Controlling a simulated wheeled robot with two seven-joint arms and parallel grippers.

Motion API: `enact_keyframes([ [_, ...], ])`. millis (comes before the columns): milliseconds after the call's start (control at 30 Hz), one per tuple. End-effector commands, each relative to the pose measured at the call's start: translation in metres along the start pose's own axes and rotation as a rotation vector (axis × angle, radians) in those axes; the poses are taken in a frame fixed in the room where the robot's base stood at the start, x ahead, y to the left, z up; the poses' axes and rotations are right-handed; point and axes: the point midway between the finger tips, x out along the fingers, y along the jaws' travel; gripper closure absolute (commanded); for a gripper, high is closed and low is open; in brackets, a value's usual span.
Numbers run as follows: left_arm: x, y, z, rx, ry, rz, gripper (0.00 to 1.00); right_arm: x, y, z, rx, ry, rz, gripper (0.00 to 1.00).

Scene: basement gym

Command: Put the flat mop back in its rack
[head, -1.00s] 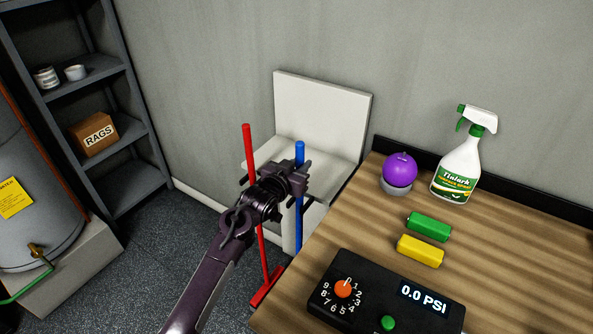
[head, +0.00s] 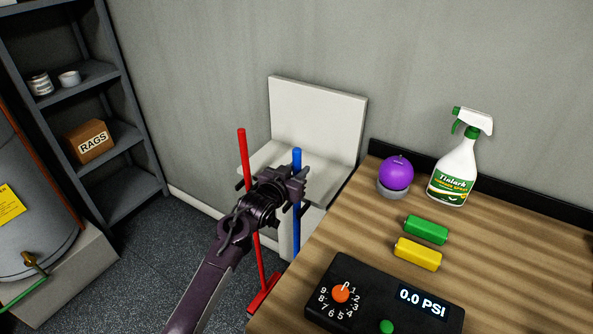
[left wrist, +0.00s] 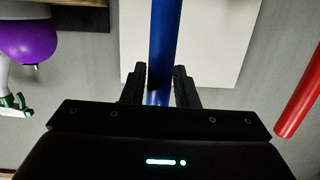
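My left gripper (head: 298,186) is at the upper part of an upright blue pole (head: 297,157), which I take for the flat mop's handle. In the left wrist view the blue pole (left wrist: 161,45) runs between the two fingers (left wrist: 160,88), which sit close against both sides. The pole's lower end is hidden behind the table, so I cannot see its head. The white rack (head: 318,115), with a tall back panel and a ledge, stands against the wall just behind the pole. I cannot tell whether the pole touches it. My right gripper is out of view.
A red pole (head: 246,158) with a flat red foot stands left of the blue one. The wooden table (head: 500,250) is at the right, with a spray bottle (head: 455,172), purple ball (head: 396,173) and gauge box (head: 385,290). Grey shelves (head: 130,195) stand left, beyond open floor.

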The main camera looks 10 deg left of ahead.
Motion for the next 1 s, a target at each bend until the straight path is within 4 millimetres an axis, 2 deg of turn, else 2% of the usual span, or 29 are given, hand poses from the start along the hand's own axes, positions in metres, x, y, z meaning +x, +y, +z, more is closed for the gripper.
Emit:
enact_keyframes([
  [33,0.0,0.0,-0.001,0.0,0.0,0.0,0.66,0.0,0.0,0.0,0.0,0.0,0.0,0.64],
  [133,0.0,0.0,0.0,0.0,-0.002,0.0,0.54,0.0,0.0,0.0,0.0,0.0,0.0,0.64],
  [467,-0.003,0.0,0.005,-0.001,-0.01,0.0,0.54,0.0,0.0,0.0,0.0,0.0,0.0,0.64],
  [1000,-0.073,-0.001,0.002,-0.001,-0.005,-0.001,0.54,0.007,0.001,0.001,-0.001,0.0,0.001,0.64],
])
